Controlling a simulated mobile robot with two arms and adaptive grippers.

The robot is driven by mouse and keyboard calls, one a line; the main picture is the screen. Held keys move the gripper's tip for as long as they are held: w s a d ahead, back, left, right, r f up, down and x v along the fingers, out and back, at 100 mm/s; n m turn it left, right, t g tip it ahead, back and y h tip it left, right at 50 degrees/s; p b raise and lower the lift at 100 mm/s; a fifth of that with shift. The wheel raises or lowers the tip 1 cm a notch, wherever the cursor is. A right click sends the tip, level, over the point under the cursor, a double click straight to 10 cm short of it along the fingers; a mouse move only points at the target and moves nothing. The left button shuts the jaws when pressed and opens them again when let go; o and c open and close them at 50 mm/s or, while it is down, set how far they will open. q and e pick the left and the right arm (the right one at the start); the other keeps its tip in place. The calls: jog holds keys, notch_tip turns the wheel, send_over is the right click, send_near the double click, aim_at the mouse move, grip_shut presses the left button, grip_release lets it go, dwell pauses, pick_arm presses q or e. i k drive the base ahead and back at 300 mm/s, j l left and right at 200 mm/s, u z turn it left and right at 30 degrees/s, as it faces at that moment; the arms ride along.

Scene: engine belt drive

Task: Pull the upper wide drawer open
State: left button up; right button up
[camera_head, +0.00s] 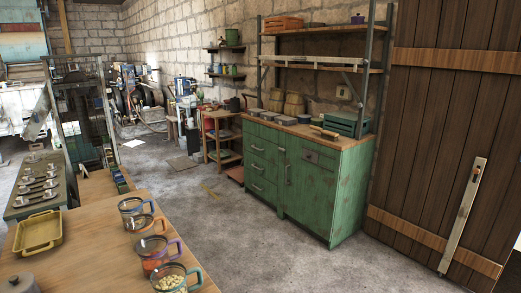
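A worn green cabinet (340,194) with a wooden top stands against the brick wall, right of centre. Its left part has a stack of drawers with pale handles; the top drawer front (262,133) looks closed, as do the middle drawer (264,152) and the bottom drawer (262,186). The right part has a door (308,188) with an upright handle and a panel (311,157) above it. I cannot tell which front is the upper wide drawer. Neither of my grippers is in view.
A wooden table (90,240) with several glass mugs and a yellow tray (39,232) fills the lower left. The concrete floor (235,228) before the cabinet is mostly clear. A plank door (440,130) stands right of it, with a pale board (461,215) on it.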

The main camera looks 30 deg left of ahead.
aim_at(265, 149)
jog(key=i+z, duration=0.3)
jog(key=i, duration=0.4)
jog(key=i+u, duration=0.2)
jog(key=i, duration=0.3)
jog(key=i+l+u, duration=0.15)
jog(key=i, duration=0.3)
jog(key=i+l+u, duration=0.2)
jog(key=i, duration=0.25)
jog(key=i+j+u, duration=0.25)
jog(key=u, duration=0.2)
jog(key=i+j+u, duration=0.1)
jog(key=i+u, duration=0.65)
jog(key=u, duration=0.15)
jog(key=i+l+u, duration=0.15)
jog(key=i+u, duration=0.3)
jog(key=k, duration=0.1)
